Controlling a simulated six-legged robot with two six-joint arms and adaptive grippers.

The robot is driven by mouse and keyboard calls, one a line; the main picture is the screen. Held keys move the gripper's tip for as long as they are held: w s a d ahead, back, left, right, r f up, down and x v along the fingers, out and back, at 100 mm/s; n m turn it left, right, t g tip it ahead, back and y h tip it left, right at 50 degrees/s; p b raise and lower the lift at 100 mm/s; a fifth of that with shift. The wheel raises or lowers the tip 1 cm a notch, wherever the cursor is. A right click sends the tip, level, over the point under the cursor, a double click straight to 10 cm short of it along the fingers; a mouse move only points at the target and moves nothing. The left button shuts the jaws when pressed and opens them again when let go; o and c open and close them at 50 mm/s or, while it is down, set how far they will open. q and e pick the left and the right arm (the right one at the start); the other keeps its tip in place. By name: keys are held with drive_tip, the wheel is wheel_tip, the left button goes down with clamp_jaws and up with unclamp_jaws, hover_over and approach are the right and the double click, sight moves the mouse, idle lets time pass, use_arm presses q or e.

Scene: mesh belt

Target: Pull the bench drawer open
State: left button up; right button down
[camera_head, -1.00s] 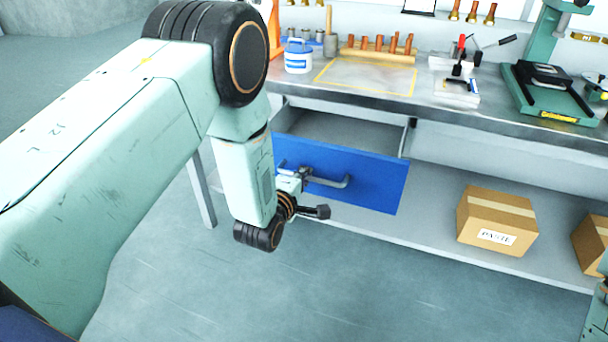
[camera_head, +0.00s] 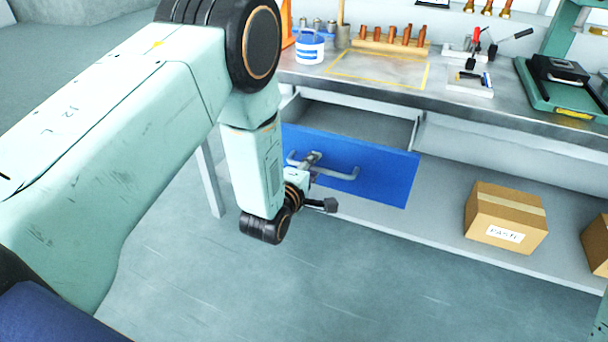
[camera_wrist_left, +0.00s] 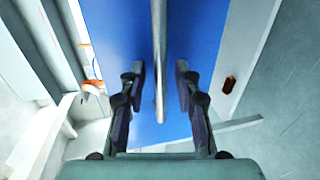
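The blue drawer (camera_head: 385,180) under the bench stands pulled out, and its grey inside (camera_head: 360,125) shows empty where visible. Its grey bar handle (camera_head: 345,174) runs across the front. My left gripper (camera_head: 312,160) is at the handle, left of the drawer front's middle. In the left wrist view, the two dark fingers (camera_wrist_left: 159,75) stand apart on either side of the handle (camera_wrist_left: 159,50). A gap shows on both sides of the bar, with the blue drawer front (camera_wrist_left: 205,30) beyond. My right gripper is out of view.
The bench top (camera_head: 480,110) carries a white-and-blue tub (camera_head: 310,48), a wooden rack (camera_head: 390,48), a clamp (camera_head: 472,82) and a green press (camera_head: 560,95). Cardboard boxes (camera_head: 505,215) sit on the lower shelf (camera_head: 445,222). The floor (camera_head: 330,280) in front is clear.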

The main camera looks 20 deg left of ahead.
use_arm(q)
drive_tip(key=v, duration=1.1)
drive_tip(key=shift+s, duration=0.15)
drive_tip(key=s+f+m+g, duration=0.8)
drive_tip(key=s+f+m, duration=0.3)
drive_tip(key=f+m, duration=0.15)
drive_tip(key=s+f+m+g, duration=0.2)
drive_tip(key=s+f+g, duration=0.1)
drive_tip(key=s, duration=0.7)
drive_tip(key=s+a+f+m+g, duration=0.1)
drive_tip(key=s+f+g, duration=0.3)
drive_tip(key=s, duration=0.6)
drive_tip(key=shift+s+a+m+g+y, duration=0.25)
drive_tip(key=shift+s+m+g+y, duration=0.05)
drive_tip(key=shift+m, duration=0.55)
